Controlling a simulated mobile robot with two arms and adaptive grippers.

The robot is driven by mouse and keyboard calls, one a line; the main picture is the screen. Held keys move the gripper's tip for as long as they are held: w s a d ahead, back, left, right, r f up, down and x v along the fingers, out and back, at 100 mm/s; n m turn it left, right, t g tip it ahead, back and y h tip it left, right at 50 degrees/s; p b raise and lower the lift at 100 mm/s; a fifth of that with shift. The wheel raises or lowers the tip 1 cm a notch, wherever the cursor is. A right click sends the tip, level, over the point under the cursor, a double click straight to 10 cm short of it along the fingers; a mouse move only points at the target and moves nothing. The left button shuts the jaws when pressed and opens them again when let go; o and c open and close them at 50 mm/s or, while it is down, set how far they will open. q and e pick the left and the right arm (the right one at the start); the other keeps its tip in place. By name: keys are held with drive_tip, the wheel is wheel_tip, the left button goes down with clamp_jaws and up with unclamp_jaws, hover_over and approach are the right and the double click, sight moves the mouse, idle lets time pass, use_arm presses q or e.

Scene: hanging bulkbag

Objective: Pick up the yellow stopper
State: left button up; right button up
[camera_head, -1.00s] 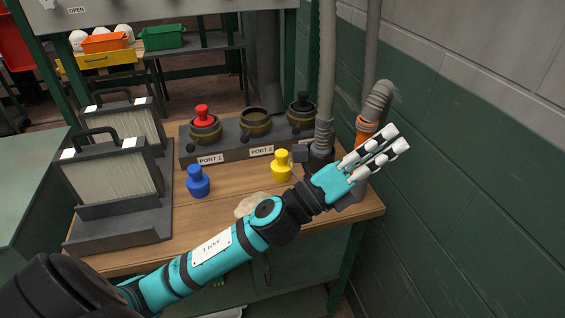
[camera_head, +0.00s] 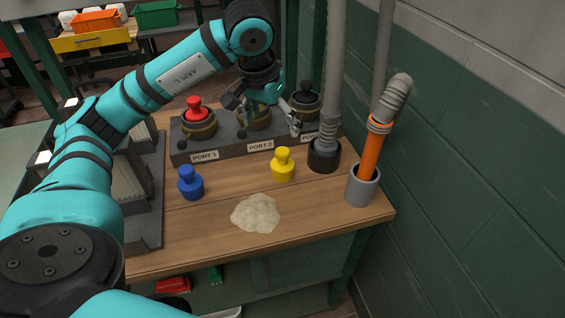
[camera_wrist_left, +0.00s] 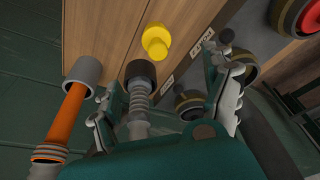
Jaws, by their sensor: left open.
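The yellow stopper (camera_head: 283,165) stands upright on the wooden bench, in front of the PORT 2 label. It also shows in the left wrist view (camera_wrist_left: 156,41), beyond the fingertips. My left gripper (camera_head: 268,118) hangs over the port block near the middle port, behind the yellow stopper and apart from it. In the left wrist view its fingers (camera_wrist_left: 168,88) are spread wide with nothing held between them. Part of the middle port is hidden behind the gripper. My right gripper is not in view.
A blue stopper (camera_head: 190,183) stands left of the yellow one. A red stopper (camera_head: 195,108) sits in port 1 and a black one (camera_head: 305,92) in the right port. A pale powder heap (camera_head: 256,213) lies in front. A grey hose (camera_head: 331,90) and orange-handled tool (camera_head: 371,150) stand right.

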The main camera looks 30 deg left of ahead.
sight(281, 152)
use_arm(q)
drive_tip(key=x, duration=1.1)
drive_tip(key=shift+d+f+p, duration=0.2)
drive_tip(key=shift+f+p, duration=0.1)
drive_tip(key=shift+p, duration=0.1)
drive_tip(key=p+x, duration=0.1)
drive_tip(key=x, duration=0.3)
drive_tip(key=shift+w+d, duration=0.1)
drive_tip(key=shift+w, duration=0.05)
drive_tip(key=shift+w+f, duration=0.2)
drive_tip(key=shift+f, duration=0.4)
drive_tip(key=c, duration=1.2)
drive_tip(key=shift+c, duration=0.2)
drive_tip(key=shift+r, duration=0.1)
